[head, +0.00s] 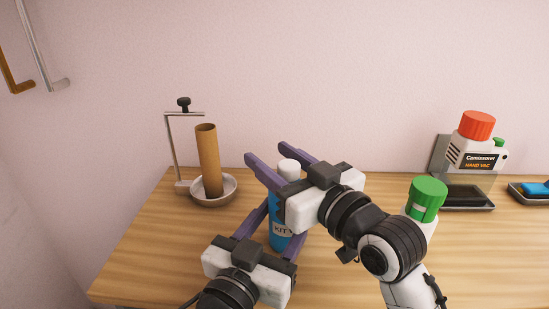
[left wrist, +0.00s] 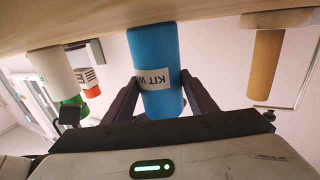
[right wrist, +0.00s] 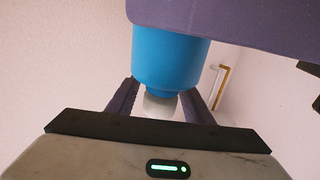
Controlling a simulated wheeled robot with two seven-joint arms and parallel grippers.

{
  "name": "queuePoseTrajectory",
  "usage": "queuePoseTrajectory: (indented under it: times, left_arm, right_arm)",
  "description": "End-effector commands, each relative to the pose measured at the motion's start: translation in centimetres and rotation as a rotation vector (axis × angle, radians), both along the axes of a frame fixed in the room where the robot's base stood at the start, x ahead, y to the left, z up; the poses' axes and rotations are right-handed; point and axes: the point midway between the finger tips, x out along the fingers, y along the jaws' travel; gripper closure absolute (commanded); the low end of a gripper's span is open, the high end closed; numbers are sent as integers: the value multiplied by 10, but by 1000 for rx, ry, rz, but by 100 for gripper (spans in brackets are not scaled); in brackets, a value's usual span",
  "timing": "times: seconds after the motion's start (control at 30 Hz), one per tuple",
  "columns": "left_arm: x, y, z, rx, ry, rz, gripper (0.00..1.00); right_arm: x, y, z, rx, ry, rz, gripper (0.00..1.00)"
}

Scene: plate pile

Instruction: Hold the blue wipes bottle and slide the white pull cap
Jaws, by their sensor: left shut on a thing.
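The blue wipes bottle (head: 279,238) stands upright on the wooden table, with a white label reading "KIT". My left gripper (head: 277,216) is shut on its body from the front; the left wrist view shows a finger on each side of the blue body (left wrist: 158,60). The white pull cap (head: 289,168) is on top of the bottle. My right gripper (head: 282,166) is at cap height, its fingers on either side of the cap. In the right wrist view the cap (right wrist: 160,105) sits between the fingers with narrow gaps, so this gripper looks open.
A cardboard tube (head: 208,160) stands in a bowl (head: 228,192) beside a metal stand at the left. A green-capped bottle (head: 427,195) is behind my right arm. A red-topped hand vac (head: 478,150) and a dark tray with a blue item (head: 535,190) are farther right.

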Motion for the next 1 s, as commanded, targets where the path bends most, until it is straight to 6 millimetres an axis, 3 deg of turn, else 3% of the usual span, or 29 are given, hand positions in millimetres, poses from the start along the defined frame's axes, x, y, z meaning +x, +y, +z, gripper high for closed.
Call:
queuePoseTrajectory:
  times: [0.03,0.27,0.4,0.6,0.83,0.87,0.93,1.0]
  left_arm:
    - [0,0,0,0,-1,0,80]
    - [0,0,0,0,-1,0,80]
    - [0,0,0,0,-1,0,80]
    - [0,0,0,0,-1,0,80]
    - [0,0,-1,3,1,1,80]
    - [0,0,-1,3,1,1,80]
    - [0,0,-1,2,1,1,80]
    - [0,0,-1,2,1,0,80]
  right_arm:
    - [0,0,0,0,0,0,63]
    - [0,0,0,1,1,0,100]
    - [0,0,2,1,-1,0,100]
    - [0,0,22,2,-3,0,100]
    - [0,-1,22,4,-2,0,100]
    - [0,-1,22,5,-3,0,67]
    - [0,-1,22,5,-3,0,55]
    - [0,-1,22,3,-3,0,52]
